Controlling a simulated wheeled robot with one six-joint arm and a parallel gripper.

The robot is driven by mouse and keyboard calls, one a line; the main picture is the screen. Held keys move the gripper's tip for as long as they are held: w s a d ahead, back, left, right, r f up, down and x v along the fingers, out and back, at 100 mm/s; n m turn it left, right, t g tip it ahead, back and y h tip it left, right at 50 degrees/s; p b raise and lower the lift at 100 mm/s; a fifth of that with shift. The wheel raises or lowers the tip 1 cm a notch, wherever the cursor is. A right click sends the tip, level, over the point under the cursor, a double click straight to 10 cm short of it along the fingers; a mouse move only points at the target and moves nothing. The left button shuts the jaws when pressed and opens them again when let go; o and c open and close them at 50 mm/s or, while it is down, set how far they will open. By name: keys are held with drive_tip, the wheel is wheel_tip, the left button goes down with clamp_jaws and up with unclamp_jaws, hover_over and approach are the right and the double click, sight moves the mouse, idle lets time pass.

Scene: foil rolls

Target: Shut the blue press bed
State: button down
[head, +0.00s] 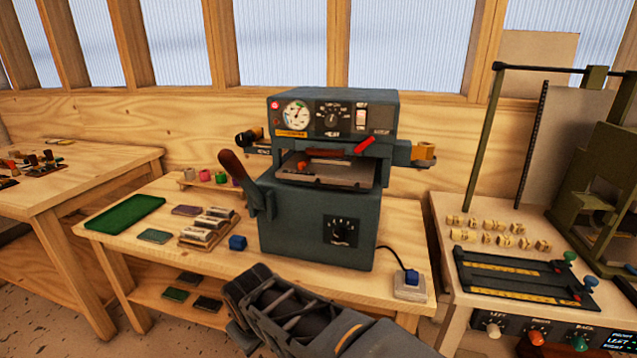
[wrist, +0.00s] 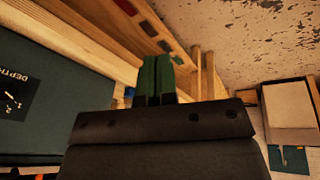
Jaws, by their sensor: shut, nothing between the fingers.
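The blue-grey press (head: 318,225) stands on the middle wooden table. Its bed, a flat grey plate (head: 330,176), shows in the opening below the gauge panel, with a small red knob (head: 302,165) over it. I cannot tell how far out the bed sits. A lever with a dark red handle (head: 235,166) rises at the press's left side. My arm crosses the front of the table, below the press. In the wrist view my gripper (wrist: 156,72) has its two green fingers together, empty and apart from the press front (wrist: 60,95).
A green tray (head: 125,215), a rack of foil rolls (head: 208,228) and a small blue block (head: 237,243) lie left of the press. A corded plug box (head: 411,287) sits at the front right. Another bench with a black-railed fixture (head: 520,275) stands to the right.

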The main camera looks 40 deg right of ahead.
drive_tip(key=w+d+r+n+t+h+p, duration=0.15)
drive_tip(key=d+r+n+h+p, duration=0.25)
drive_tip(key=d+r+n+p, duration=0.7)
drive_tip(key=w+d+r+n+t+h+p, duration=0.1)
drive_tip(key=w+d+r+n+h+p, duration=0.15)
drive_tip(key=d+r+n+p, duration=0.85)
drive_tip(key=w+d+f+b, duration=0.2)
drive_tip(key=w+d+f, duration=0.2)
drive_tip(key=d, duration=0.3)
drive_tip(key=shift+w+d+f+n+h+b, duration=0.15)
drive_tip(key=shift+w+d+n+h+b, duration=0.2)
drive_tip(key=shift+w, duration=0.5)
drive_tip(key=shift+a, duration=0.1)
